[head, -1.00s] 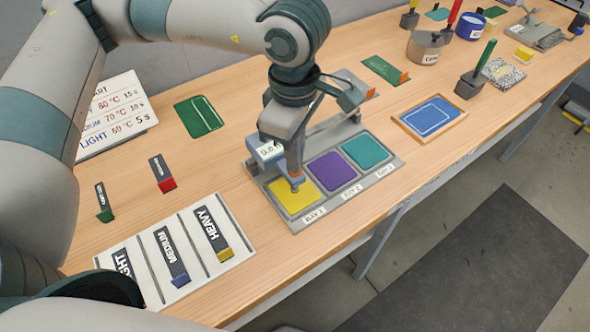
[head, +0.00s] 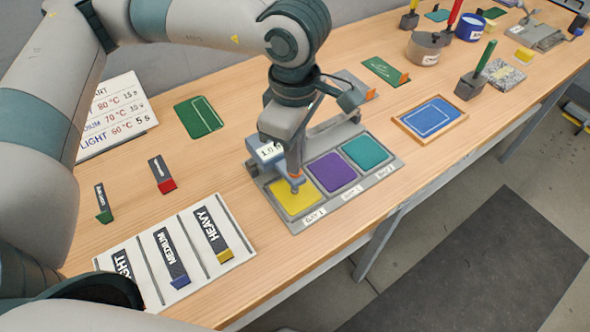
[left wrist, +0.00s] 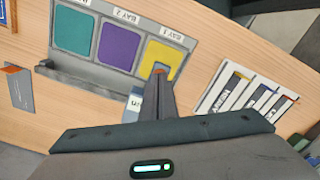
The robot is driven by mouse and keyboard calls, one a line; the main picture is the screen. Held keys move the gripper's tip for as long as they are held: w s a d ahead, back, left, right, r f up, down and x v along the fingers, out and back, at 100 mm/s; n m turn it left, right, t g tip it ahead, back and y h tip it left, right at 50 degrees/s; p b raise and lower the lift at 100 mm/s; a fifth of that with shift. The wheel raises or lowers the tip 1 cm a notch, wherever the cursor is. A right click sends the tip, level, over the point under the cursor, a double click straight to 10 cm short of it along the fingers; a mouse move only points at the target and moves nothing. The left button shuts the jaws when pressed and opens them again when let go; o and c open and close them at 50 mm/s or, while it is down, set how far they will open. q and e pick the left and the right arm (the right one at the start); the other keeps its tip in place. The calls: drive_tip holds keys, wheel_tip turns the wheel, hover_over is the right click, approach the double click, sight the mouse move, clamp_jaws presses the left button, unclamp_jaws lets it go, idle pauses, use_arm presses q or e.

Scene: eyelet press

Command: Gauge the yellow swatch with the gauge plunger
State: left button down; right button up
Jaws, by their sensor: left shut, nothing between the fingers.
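The yellow swatch (head: 299,203) lies in the left-hand bay of a grey tray (head: 333,205), beside a purple and a teal swatch. The gauge, with its white readout (head: 270,152), stands at the tray's left end. Its plunger (head: 295,188) is over the yellow swatch's upper part and looks in contact with it. My left gripper (head: 294,174) is shut and empty, pointing down on top of the plunger. In the left wrist view the closed fingertips (left wrist: 160,74) meet the plunger at the edge of the yellow swatch (left wrist: 162,55). My right gripper is out of view.
A white rack (head: 185,262) with dark labelled blocks lies at front left. Two loose tagged blocks (head: 161,174) and a green card (head: 198,117) lie behind it. A framed blue swatch (head: 430,118) sits to the right. Pots and tools stand at far right.

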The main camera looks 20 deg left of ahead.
use_arm(q)
wheel_tip(320, 180, up, 7)
drive_tip(key=p, duration=0.1)
drive_tip(key=shift+p, duration=0.3)
idle(0.4)
drive_tip(key=shift+f, duration=0.15)
idle(0.5)
